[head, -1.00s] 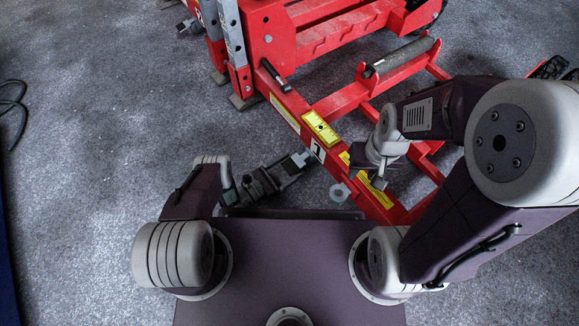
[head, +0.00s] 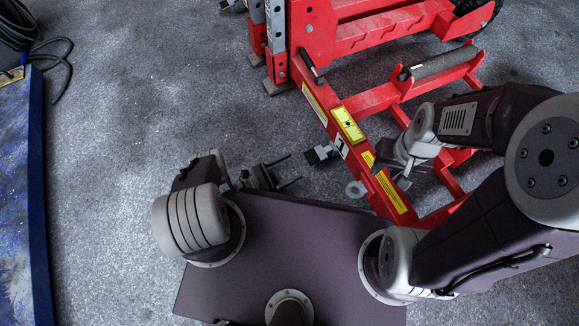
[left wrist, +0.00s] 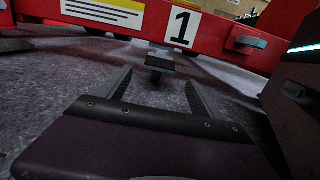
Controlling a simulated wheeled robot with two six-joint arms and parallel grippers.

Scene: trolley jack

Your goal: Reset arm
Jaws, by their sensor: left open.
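The red trolley jack (head: 335,110) stands on the carpet, with a yellow label and a "1" plate on its near beam. A small dark block with a grey stem (head: 320,154) sticks out from that beam. The block also shows in the left wrist view (left wrist: 158,63), ahead of the fingers. My left gripper (head: 287,169) is open and empty, low beside my base, its two fingers pointing toward the block and apart from it. It also shows in the left wrist view (left wrist: 158,88). My right gripper (head: 404,176) hangs over the beam; its fingers are mostly hidden.
A blue-edged mat or board (head: 38,200) lies at the far left, with a coiled dark cable (head: 40,45) behind it. The grey carpet (head: 130,120) between it and the jack is clear.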

